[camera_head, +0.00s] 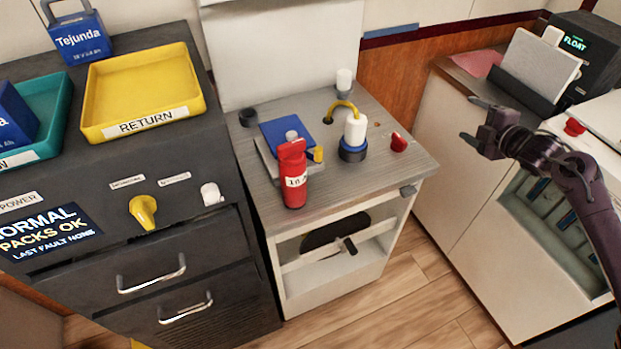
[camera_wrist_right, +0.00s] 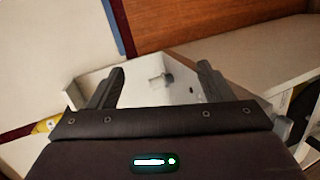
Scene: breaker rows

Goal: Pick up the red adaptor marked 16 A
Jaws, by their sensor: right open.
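The red adaptor (camera_head: 293,178) stands upright on the grey top of the small white cabinet, near its front left edge. Its white label looks like 16, but the print is small. My right gripper (camera_head: 467,119) is open and empty, off to the right of that cabinet and well apart from the adaptor. In the right wrist view its two fingers (camera_wrist_right: 160,82) are spread with nothing between them. I cannot make out the red adaptor in the wrist view. My left gripper is not in view.
Close behind the adaptor are a blue block (camera_head: 285,134) and a yellow knob (camera_head: 318,154). A white and blue cylinder (camera_head: 355,134) with a yellow hose and a small red knob (camera_head: 398,142) stand to its right. A yellow tray (camera_head: 190,70) is on the dark cabinet at left.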

